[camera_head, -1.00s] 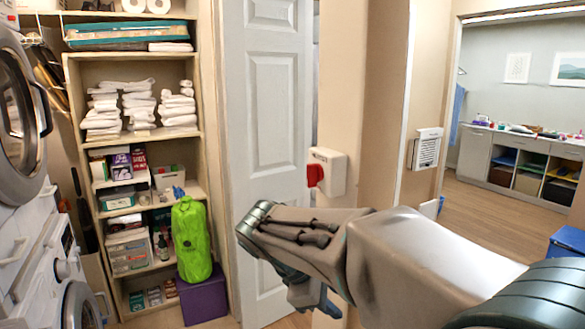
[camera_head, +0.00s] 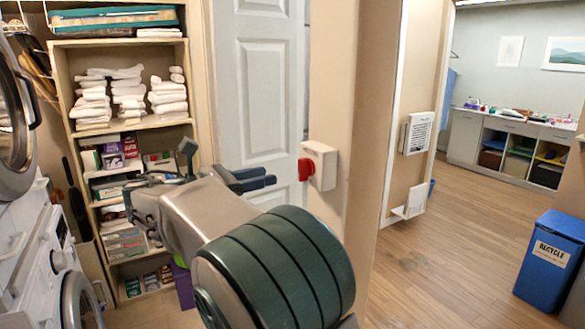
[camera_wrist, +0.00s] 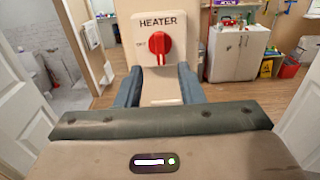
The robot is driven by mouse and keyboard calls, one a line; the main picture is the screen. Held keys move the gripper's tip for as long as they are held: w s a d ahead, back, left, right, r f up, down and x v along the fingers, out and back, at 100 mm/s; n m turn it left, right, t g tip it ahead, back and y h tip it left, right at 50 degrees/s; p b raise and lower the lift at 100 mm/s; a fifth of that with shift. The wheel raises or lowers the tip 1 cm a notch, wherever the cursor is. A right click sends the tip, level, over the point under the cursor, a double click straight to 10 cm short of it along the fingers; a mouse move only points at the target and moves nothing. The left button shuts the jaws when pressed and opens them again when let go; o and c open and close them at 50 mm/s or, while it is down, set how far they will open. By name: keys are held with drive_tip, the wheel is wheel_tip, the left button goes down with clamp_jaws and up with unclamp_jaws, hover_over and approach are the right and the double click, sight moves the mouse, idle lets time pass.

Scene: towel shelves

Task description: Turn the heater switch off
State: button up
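The heater switch is a red knob (camera_head: 306,169) on a white box (camera_head: 321,165) fixed to the beige wall post beside the white door. In the wrist view the red knob (camera_wrist: 160,45) sits on a white plate (camera_wrist: 158,65) lettered HEATER, with its grip upright. A small mark left of the knob is too small to read. My gripper (camera_head: 268,178) is left of the knob and apart from it, its fingers pointing right. In the wrist view my gripper (camera_wrist: 159,71) is open and empty, one finger on either side below the knob.
Shelves (camera_head: 190,125) with towels and boxes stand behind my arm. White machines (camera_head: 35,230) are at the left. A blue recycle bin (camera_head: 551,258) is at the right. A white wall unit (camera_head: 416,133) hangs right of the post.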

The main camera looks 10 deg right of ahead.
sight(299, 169)
drive_tip(key=p+x, duration=0.1)
drive_tip(key=x, duration=0.7)
drive_tip(key=shift+d, duration=0.1)
drive_tip(key=shift+c, duration=0.3)
clamp_jaws()
